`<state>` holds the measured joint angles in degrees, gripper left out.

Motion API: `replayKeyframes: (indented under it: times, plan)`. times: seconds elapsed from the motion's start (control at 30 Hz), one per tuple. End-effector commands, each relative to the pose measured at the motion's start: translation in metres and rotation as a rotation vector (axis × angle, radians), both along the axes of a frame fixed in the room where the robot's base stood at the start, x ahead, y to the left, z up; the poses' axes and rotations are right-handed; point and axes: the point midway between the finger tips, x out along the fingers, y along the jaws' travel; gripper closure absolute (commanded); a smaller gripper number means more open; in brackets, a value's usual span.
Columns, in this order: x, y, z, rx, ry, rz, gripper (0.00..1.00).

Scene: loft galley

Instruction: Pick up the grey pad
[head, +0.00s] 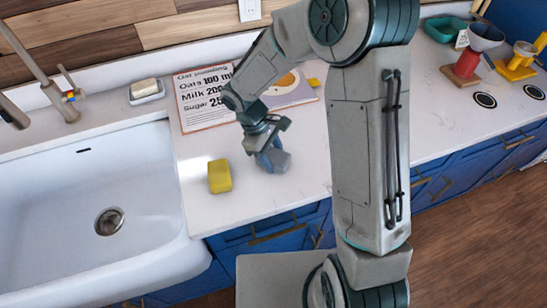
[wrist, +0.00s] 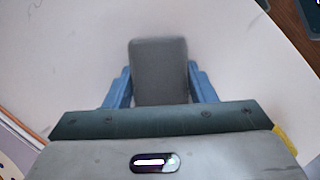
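The grey pad (wrist: 160,70) lies between the two blue fingers of my gripper (wrist: 160,88) in the wrist view. A finger sits against each long side, with no clear gap, and the pad's far end sticks out past the fingertips. In the head view the pad (head: 281,161) shows at the tip of my downward-pointing gripper (head: 268,158), low over the counter. Whether the pad touches the counter cannot be told. My gripper hides part of the pad.
A yellow block (head: 220,176) stands on the white counter (head: 225,212) just left of my gripper. The white sink (head: 60,190) lies further left. A recipe sheet (head: 205,98) lies behind my gripper, and a soap dish (head: 147,91) stands beside the sink.

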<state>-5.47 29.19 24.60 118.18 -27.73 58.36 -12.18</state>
Motion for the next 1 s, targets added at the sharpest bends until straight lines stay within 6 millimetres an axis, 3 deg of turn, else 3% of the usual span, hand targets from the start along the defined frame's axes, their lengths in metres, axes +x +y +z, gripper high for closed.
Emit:
replayKeyframes:
  times: [0.43, 0.67, 1.0]
  plan:
    - [0.001, 0.0, 0.007, 0.001, -0.003, 0.0, 0.75]
    - [0.001, 0.0, 0.044, 0.001, -0.009, -0.001, 0.75]
    - [-0.045, -0.045, 0.082, -0.002, -0.005, -0.003, 0.75]
